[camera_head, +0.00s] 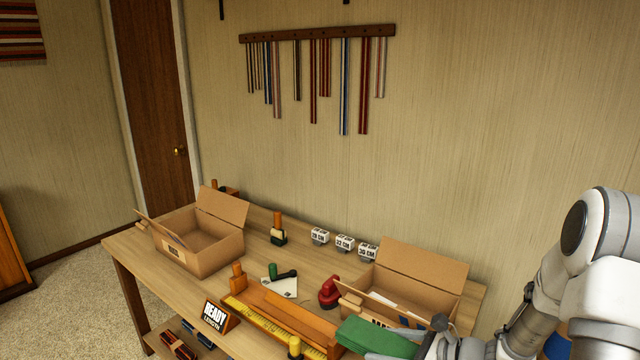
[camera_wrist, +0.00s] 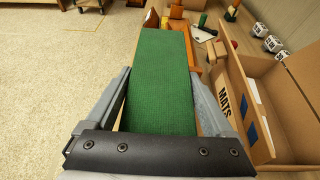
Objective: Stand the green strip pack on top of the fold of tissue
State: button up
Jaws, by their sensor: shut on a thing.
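The green strip pack (camera_head: 372,338) is a long flat green slab between the fingers of my gripper (camera_head: 405,337). In the wrist view the pack (camera_wrist: 160,85) fills the space between the fingers of my gripper (camera_wrist: 160,78) and extends forward. My gripper is shut on it, at the front of the right-hand box. A white fold (camera_head: 383,298), which looks like the tissue, lies inside that open box. It also shows partly in the wrist view (camera_wrist: 253,89), beside a blue patch. The box walls hide its lower part.
The right-hand cardboard box (camera_head: 425,262), marked MATS in the wrist view (camera_wrist: 226,95), has raised flaps. Another open box (camera_head: 200,245) stands at the left of the bench. A red tool (camera_head: 329,292), a ruler rail (camera_head: 275,325) and a READY sign (camera_head: 215,315) stand between.

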jog(key=shift+r, duration=0.35)
jog(key=shift+w+a+r+m+t+h, duration=0.2)
jog(key=shift+a+m+t+h, duration=0.2)
jog(key=shift+m+t, duration=0.35)
jog(key=shift+w+a+m+t+h, duration=0.1)
jog(key=shift+m+t+h, duration=0.6)
jog(key=shift+m+t, duration=0.05)
jog(key=shift+s+d+f+m+t+h, duration=0.15)
jog(key=shift+d+m+t+h, duration=0.15)
jog(key=shift+m+h, duration=0.25)
jog(key=shift+s+d+f+m+t+h, duration=0.1)
jog(key=shift+s+d+m+t+h, duration=0.15)
jog(key=shift+m+h, duration=0.25)
jog(key=shift+w, duration=0.1)
